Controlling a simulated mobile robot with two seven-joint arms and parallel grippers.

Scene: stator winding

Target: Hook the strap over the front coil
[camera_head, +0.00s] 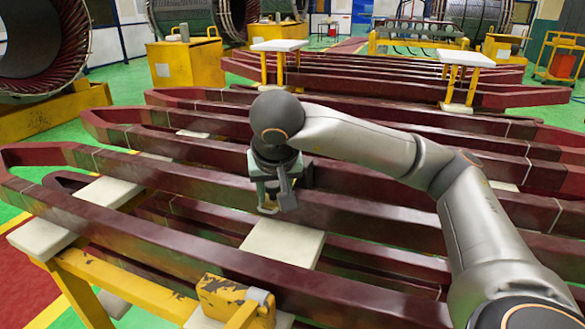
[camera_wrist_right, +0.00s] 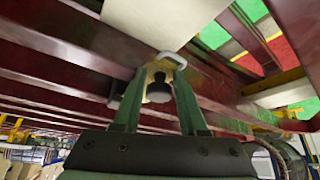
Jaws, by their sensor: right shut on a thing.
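The front coil (camera_head: 345,295) is a long dark red bar running from the left to the lower right in the head view. My right gripper (camera_head: 267,203) points down among the coils, behind the front coil and above the white board. In the right wrist view my right gripper (camera_wrist_right: 161,75) has two green fingers closed around a small pale loop with a dark round part, seemingly the strap (camera_wrist_right: 168,57). The loop's top is close to a red bar; I cannot tell whether it touches. My left gripper is not in view.
A yellow stand (camera_head: 90,285) with another white board (camera_head: 42,238) supports the coils at left. A worn yellow block (camera_head: 222,300) stands at the front. More red coils (camera_head: 400,120) fill the space behind.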

